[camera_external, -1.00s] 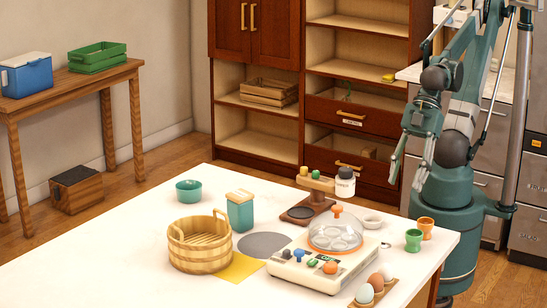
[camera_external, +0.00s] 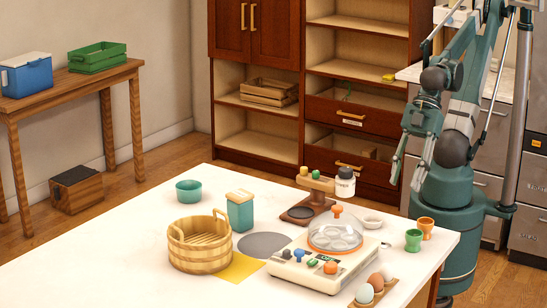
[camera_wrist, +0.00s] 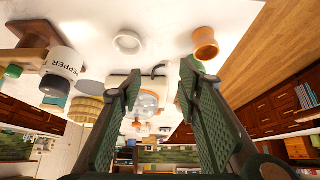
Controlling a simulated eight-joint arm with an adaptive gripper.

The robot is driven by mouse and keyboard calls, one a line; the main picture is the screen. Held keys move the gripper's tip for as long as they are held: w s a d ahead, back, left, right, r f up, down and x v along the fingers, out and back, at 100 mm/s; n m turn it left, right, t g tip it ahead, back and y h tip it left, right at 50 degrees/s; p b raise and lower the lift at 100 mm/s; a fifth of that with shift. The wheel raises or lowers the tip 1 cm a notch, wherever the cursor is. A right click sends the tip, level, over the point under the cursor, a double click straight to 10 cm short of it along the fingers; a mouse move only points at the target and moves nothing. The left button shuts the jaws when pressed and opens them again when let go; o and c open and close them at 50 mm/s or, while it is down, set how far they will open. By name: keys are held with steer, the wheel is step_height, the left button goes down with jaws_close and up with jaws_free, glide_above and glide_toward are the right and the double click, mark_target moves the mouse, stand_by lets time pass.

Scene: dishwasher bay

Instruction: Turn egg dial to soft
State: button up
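A cream egg cooker (camera_external: 300,277) with a clear domed lid (camera_external: 336,232) stands on the white table. Its front panel carries several small knobs, including a blue one (camera_external: 300,255) and an orange one (camera_external: 330,267). I cannot read the markings or tell where the egg dial points. The cooker also shows, small and partly hidden, between my fingers in the wrist view (camera_wrist: 146,103). My gripper (camera_external: 405,182) is open and empty, above and behind the table's far right side, apart from the cooker. Its two fingers (camera_wrist: 160,72) stand wide apart in the wrist view.
Eggs (camera_external: 376,282) in a wooden holder lie right of the cooker. Green (camera_external: 413,241) and orange (camera_external: 425,228) egg cups, a small white bowl (camera_external: 371,222) and a pepper shaker (camera_external: 345,183) on a wooden stand are nearby. A wooden tub (camera_external: 199,252) stands left.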

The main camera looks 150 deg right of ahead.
steer(key=shift+r, duration=0.1)
steer(key=w+r+n+g+p, duration=0.2)
steer(key=w+r+p, duration=0.3)
steer(key=w, duration=0.6)
steer(key=w+r+n+g+p, duration=0.25)
steer(key=w+r+p, duration=0.25)
steer(key=w, duration=0.5)
steer(key=w+f+n+p, duration=0.1)
steer(key=w+f+p, duration=0.1)
steer(key=w, duration=0.4)
steer(key=w+f+n+g+p, duration=0.1)
steer(key=w+f+n+p, duration=0.1)
steer(key=w, duration=0.4)
steer(key=w+f+n+g+p, duration=0.1)
steer(key=w+f+p, duration=0.2)
steer(key=w+p, duration=0.2)
steer(key=shift+w+d+f+g, duration=0.15)
steer(key=shift+w+f, duration=0.05)
steer(key=shift+w, duration=0.35)
steer(key=shift+w+d+f+g, duration=0.1)
steer(key=shift+w+d+f, duration=0.1)
steer(key=shift+w, duration=0.35)
steer(key=shift+w+f+n+p, duration=0.25)
steer(key=shift+f+p, duration=0.1)
steer(key=shift+p, duration=0.05)
steer(key=shift+f, duration=0.1)
